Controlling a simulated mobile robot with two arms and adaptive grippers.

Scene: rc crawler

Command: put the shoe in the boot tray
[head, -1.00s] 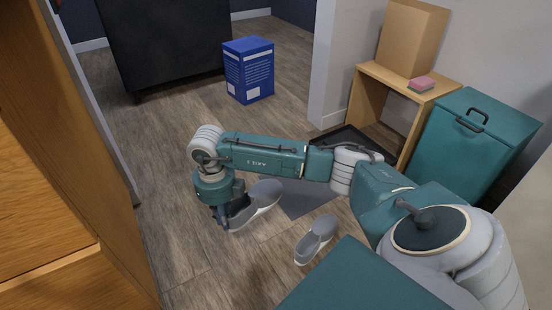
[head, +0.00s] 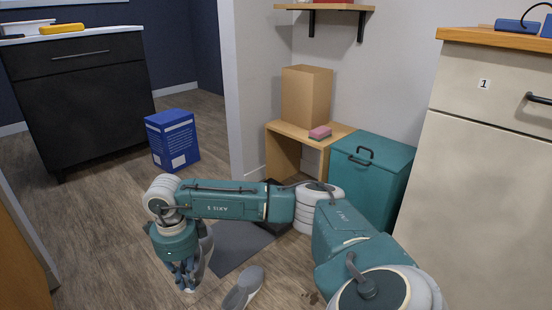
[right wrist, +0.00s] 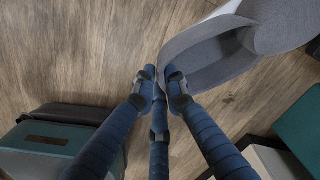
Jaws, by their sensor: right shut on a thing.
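A grey slip-on shoe (head: 205,258) is in my right gripper (head: 187,280), low over the wood floor; my wrist partly hides it. In the right wrist view, my right gripper (right wrist: 161,82) is shut on the edge of the shoe (right wrist: 195,55), whose open top shows. I cannot tell whether the shoe touches the floor. A second grey shoe (head: 243,288) lies on the floor to the right, apart from the gripper. The dark boot tray (head: 273,214) is mostly hidden behind my right forearm, in front of the wooden bench. My left gripper is out of view.
A grey mat (head: 236,248) lies between the shoes and the tray. The wooden bench (head: 283,155) carries a cardboard box (head: 306,97) and a pink sponge (head: 320,132). A teal bin (head: 375,180) stands right of it. A blue box (head: 172,140) stands further back; floor near it is clear.

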